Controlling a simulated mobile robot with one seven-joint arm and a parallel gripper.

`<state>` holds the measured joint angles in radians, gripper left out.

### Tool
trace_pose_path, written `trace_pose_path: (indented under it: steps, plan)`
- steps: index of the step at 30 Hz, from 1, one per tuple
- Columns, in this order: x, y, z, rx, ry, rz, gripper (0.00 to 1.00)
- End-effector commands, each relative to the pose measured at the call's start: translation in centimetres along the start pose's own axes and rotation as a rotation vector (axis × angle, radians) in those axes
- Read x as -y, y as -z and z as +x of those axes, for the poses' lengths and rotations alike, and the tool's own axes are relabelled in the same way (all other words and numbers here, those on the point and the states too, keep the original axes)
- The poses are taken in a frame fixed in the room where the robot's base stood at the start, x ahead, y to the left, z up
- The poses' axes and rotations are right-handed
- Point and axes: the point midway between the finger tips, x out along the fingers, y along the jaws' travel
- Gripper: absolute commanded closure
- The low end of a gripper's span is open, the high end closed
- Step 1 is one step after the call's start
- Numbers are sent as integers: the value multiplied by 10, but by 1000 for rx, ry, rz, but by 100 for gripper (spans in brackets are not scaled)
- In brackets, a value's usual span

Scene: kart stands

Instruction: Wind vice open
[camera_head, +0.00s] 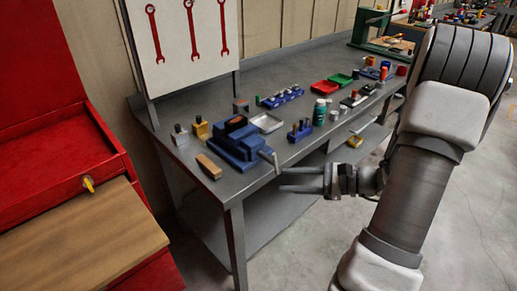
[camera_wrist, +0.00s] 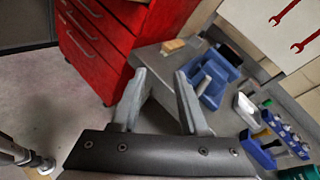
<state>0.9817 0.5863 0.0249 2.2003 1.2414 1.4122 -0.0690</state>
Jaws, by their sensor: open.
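The blue vice (camera_head: 234,142) stands at the near corner of the grey workbench (camera_head: 205,205). Its grey handle (camera_head: 270,159) sticks out past the bench's front edge. In the wrist view the vice (camera_wrist: 222,72) is right of the fingers, and the handle (camera_wrist: 203,86) shows close beside the right finger. My gripper (camera_head: 281,179) is in front of the bench, just right of and below the handle in the head view. Its two fingers are apart with nothing between them, as the wrist view (camera_wrist: 160,72) also shows. I cannot tell if a finger touches the handle.
A wooden block (camera_head: 208,166) lies left of the vice. A blue holder with pegs (camera_head: 300,131) and a silver tray (camera_head: 266,122) are to its right. A red cabinet (camera_head: 60,170) stands left of the bench. The floor in front is clear.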

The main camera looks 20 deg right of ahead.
Motion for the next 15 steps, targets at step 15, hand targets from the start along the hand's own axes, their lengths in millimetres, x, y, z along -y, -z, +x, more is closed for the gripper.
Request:
trace_pose_path:
  steps: [15]
  plan:
    - [20,54,-57,142,379,252,56]
